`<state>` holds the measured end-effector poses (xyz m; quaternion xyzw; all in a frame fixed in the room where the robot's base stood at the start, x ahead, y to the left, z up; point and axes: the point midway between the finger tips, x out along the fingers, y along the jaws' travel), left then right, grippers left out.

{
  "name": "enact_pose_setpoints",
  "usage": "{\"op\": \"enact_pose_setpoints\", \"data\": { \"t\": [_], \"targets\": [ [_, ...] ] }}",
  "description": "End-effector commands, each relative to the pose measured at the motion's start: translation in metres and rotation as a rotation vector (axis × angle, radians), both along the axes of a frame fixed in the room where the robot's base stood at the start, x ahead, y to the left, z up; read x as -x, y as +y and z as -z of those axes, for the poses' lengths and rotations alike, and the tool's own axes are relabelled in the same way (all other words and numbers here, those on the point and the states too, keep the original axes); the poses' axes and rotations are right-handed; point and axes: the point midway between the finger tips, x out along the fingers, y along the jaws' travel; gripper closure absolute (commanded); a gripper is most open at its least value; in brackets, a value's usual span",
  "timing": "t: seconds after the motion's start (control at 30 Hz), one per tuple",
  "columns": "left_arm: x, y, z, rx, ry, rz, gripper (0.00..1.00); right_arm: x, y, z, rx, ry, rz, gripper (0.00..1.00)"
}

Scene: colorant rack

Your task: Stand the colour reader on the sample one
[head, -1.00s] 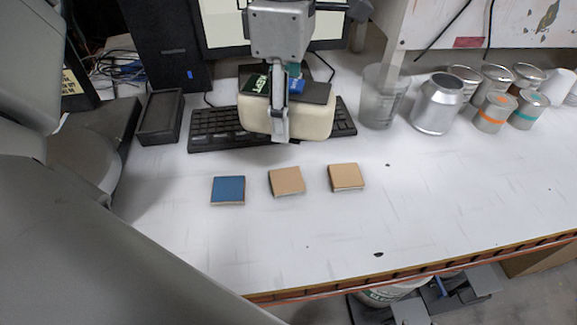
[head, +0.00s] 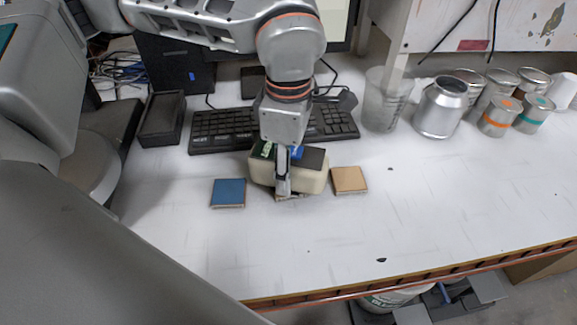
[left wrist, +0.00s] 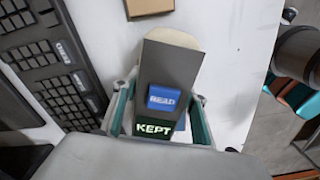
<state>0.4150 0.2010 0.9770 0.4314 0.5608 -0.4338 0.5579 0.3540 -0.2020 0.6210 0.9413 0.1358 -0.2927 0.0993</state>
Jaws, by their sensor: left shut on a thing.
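The colour reader (head: 312,177) is a cream block with a dark top, a blue button and a green display. In the left wrist view the reader (left wrist: 172,70) shows READ on the button and KEPT on the display. My left gripper (head: 283,186) is shut on it, one finger on each side. The reader is over the middle tan sample (head: 290,196), hiding all but a sliver; I cannot tell whether they touch. A blue sample (head: 229,193) lies left and another tan sample (head: 349,180) right. My right gripper is not in view.
A keyboard (head: 216,131) lies behind the reader, with a black tray (head: 160,118) at its left. A clear beaker (head: 383,100), a silver can (head: 438,108) and several paint tins stand at back right. The front of the white table (head: 320,250) is clear.

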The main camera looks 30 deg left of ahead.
Motion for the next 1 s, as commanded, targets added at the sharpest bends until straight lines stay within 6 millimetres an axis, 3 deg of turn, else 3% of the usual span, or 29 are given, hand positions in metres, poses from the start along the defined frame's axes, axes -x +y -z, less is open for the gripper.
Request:
{"op": "enact_pose_setpoints", "data": {
  "t": [0.33,0.37,0.4,0.77,1.0],
  "targets": [
    [-0.001,0.000,0.002,0.001,-0.002,0.001,1.00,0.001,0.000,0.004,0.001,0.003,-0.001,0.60],
    [0.000,0.000,0.002,0.001,-0.001,0.001,0.50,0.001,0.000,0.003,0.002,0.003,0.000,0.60],
    [0.000,0.000,0.002,0.001,-0.001,0.001,0.41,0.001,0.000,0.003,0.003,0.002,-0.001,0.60],
    [0.000,0.000,0.000,0.000,-0.002,0.000,0.41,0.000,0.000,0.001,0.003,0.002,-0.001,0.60],
    [-0.001,0.000,-0.028,0.001,-0.007,-0.001,0.41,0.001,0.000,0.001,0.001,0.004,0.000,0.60]
  ]
}}
